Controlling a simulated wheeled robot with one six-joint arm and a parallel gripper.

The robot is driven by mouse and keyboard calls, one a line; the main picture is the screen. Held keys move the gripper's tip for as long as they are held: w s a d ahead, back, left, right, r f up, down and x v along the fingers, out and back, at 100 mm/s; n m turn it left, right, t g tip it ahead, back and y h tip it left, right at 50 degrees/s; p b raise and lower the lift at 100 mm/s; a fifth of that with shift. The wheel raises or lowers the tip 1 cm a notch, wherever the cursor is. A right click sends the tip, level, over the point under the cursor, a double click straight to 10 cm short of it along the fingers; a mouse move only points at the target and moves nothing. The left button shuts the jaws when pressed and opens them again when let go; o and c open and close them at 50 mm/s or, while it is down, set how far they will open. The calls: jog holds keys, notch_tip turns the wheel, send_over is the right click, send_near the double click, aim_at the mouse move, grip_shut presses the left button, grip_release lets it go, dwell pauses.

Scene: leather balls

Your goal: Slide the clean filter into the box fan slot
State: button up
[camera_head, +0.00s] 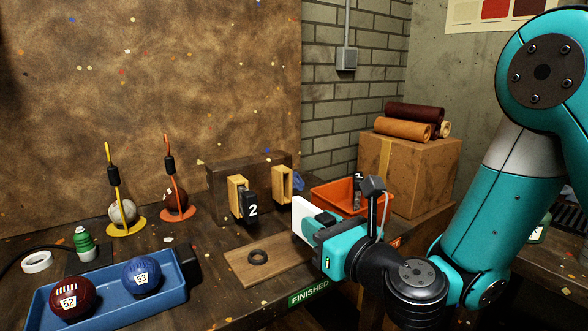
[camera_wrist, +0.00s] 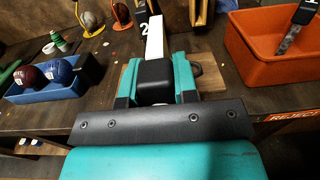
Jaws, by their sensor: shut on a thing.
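My gripper (camera_head: 316,223) is shut on a black block (camera_wrist: 153,78) with a thin white panel (camera_head: 304,217) projecting from it, held above the bench. In the wrist view the white panel (camera_wrist: 155,40) points away from my gripper (camera_wrist: 156,92). I see no clear box fan. Beyond the panel is a dark box (camera_head: 222,187) with two light wooden pieces, the left one (camera_head: 237,194) and the right one (camera_head: 282,184), standing at its front. A black block marked 2 (camera_head: 251,209) stands at the left piece. The panel is apart from them.
A wooden board (camera_head: 240,266) with a black ring (camera_head: 257,257) lies below. A blue tray (camera_head: 100,306) holds two balls at left. An orange bin (camera_head: 324,199) holding a black-handled item (camera_head: 358,190) is at right. Two balls stand on stands at the back.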

notch_tip(320, 180, up, 12)
jog(key=p, duration=1)
jog(key=shift+a+f, duration=0.1)
jog(key=shift+f, duration=0.05)
jog(key=shift+f, duration=0.1)
